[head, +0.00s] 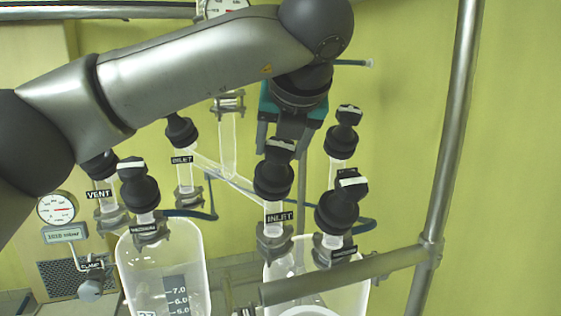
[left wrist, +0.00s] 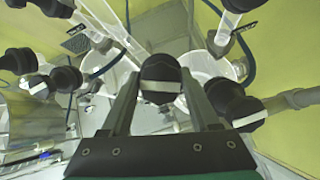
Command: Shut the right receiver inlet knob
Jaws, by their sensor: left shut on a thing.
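The right receiver inlet knob (head: 273,180) is a black ribbed knob with a pale bar on its cap, above a glass neck labelled INLET. My left gripper (head: 283,150) reaches it from above and behind, its fingers shut on the cap. In the left wrist view the knob (left wrist: 160,72) sits between the two fingers of the gripper (left wrist: 161,90), its pale bar running across the picture. The inner valve position is not visible. The right receiver (head: 345,292) is a clear glass vessel below. My right gripper is not in view.
A black knob (head: 337,212) with a pale bar stands close right of the inlet knob, with another (head: 341,140) behind it. The left receiver (head: 165,265) has its own knobs. A metal rail (head: 345,275) crosses in front, joining an upright pole (head: 447,150).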

